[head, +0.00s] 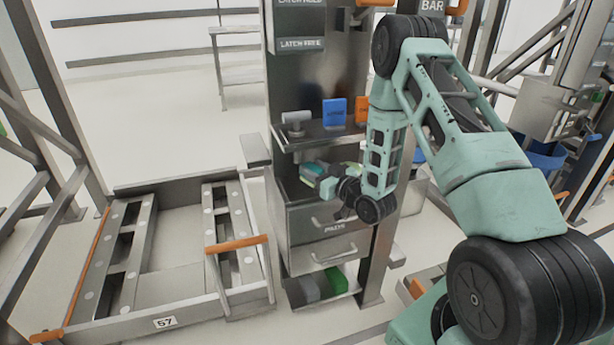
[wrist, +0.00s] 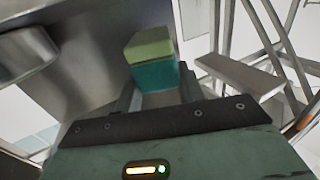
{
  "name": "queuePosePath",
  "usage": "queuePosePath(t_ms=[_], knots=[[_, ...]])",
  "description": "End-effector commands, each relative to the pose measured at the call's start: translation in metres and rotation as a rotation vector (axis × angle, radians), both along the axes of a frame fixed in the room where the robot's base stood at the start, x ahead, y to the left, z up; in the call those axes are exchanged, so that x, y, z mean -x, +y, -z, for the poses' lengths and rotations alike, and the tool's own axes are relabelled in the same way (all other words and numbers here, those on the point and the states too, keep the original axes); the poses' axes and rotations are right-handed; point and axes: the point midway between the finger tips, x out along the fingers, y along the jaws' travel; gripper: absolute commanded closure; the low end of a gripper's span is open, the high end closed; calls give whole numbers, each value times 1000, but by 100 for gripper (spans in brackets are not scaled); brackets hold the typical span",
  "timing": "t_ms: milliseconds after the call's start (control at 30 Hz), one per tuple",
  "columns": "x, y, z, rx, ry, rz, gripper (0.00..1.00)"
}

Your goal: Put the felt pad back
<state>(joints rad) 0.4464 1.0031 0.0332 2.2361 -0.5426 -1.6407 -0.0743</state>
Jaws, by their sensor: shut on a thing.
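A two-tone block, yellow-green on top and teal below, shows in the wrist view (wrist: 152,68) between my gripper's fingers (wrist: 157,95); I take it for the felt pad. In the head view its small teal end (head: 312,170) shows at my gripper (head: 324,184), in front of the grey cabinet, above the drawers and below the shelf. My gripper is shut on the block. Part of the block is hidden by the gripper. The cabinet's upper drawer (head: 312,222) carries a label too blurred to read surely.
A shelf (head: 325,137) above the gripper holds a grey cylindrical part (head: 297,122), a blue block (head: 334,112) and an orange block (head: 361,110). A low bay holds a green item (head: 336,279). A metal frame with orange bars (head: 237,245) stands left of the cabinet.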

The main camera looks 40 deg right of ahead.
Motion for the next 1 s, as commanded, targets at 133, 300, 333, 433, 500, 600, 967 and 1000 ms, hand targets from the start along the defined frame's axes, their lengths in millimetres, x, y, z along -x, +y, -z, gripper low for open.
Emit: queuePosePath(t_ms=[133,300,333,433,500,600,967,1000], knots=[[-21,2,0,0,-1,-1,84],[-31,4,0,0,-1,-1,84],[-34,4,0,0,-1,-1,84],[-36,4,14,-2,3,0,84],[-36,4,26,-3,3,0,84],[-36,4,35,-1,0,0,84],[-36,4,39,0,0,0,84],[-36,4,38,0,0,0,52]])
